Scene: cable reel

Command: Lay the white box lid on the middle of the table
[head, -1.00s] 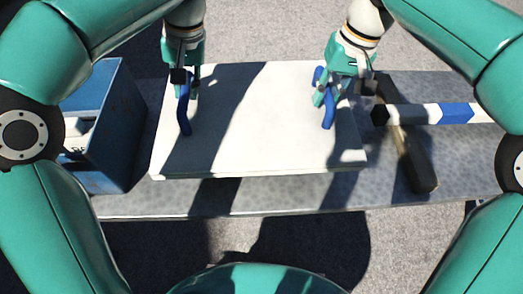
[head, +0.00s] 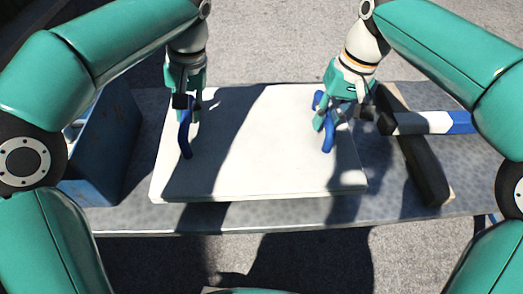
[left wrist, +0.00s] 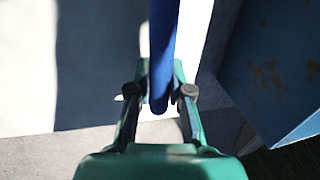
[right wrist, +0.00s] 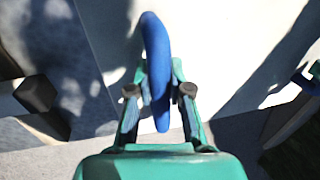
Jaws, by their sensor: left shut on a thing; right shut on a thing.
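The white box lid (head: 265,150) is a flat, roughly level panel with two blue handles, over the grey table (head: 270,217). My left gripper (head: 186,103) is shut on the left blue handle (head: 185,140). That handle runs between its fingers in the left wrist view (left wrist: 162,50). My right gripper (head: 325,105) is shut on the right blue handle (head: 328,140), which also shows between its fingers in the right wrist view (right wrist: 157,65). The lid hides the table under it. I cannot tell whether its underside touches the table.
A blue box (head: 105,150) stands left of the lid, close to its edge. A dark beam (head: 420,160) lies at the right of the table, with a blue and white striped bar (head: 430,122) across it. A strip of table is bare in front of the lid.

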